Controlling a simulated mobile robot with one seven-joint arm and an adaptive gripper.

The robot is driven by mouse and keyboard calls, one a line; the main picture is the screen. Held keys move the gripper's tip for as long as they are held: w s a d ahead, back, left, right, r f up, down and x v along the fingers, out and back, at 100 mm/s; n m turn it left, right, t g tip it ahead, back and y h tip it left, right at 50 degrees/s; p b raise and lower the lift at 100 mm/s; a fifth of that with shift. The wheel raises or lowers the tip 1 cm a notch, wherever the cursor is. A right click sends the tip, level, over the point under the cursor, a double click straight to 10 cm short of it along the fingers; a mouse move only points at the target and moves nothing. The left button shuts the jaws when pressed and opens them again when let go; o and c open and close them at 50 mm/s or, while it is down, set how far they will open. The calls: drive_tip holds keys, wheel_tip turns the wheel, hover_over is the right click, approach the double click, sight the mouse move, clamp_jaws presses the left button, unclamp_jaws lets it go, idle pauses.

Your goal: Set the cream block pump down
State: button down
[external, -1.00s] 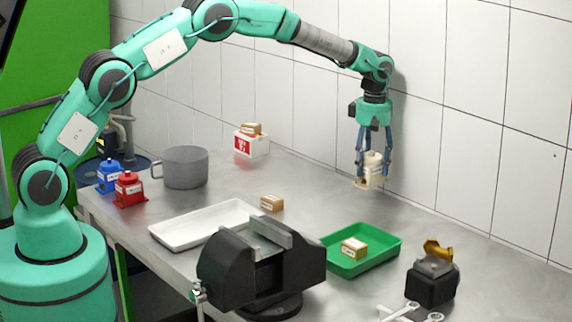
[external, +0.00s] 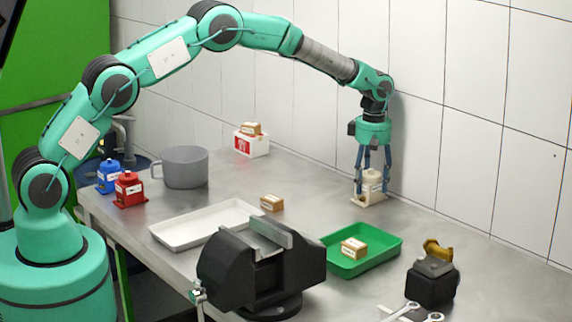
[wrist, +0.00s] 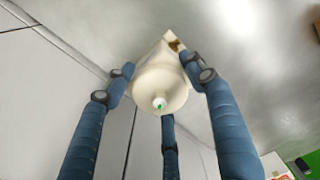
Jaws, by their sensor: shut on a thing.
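The cream block pump (external: 371,185) is upright at the back right of the steel table, close to the tiled wall. Its base is at or very near the table top; I cannot tell whether it touches. My gripper (external: 372,178) points down and is shut on the pump, with its blue fingers around the body. In the wrist view the cream pump (wrist: 160,85) sits between the fingers, its round end with a small green-and-white tip facing the camera.
A green tray (external: 386,253) holding a small brown box (external: 354,248) lies in front. A black vise (external: 262,265), white tray (external: 190,232), grey pot (external: 184,168), red pump (external: 130,190) and blue pump (external: 109,177) stand farther left. The table around the cream pump is clear.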

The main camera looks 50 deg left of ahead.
drive_tip(key=c, duration=0.7)
unclamp_jaws()
drive_tip(key=shift+f, duration=0.1)
drive_tip(key=shift+o, duration=0.2)
drive_tip(key=shift+d+r+p, duration=0.1)
drive_tip(key=shift+r+p, duration=0.45)
drive_tip(key=shift+r, duration=3.3)
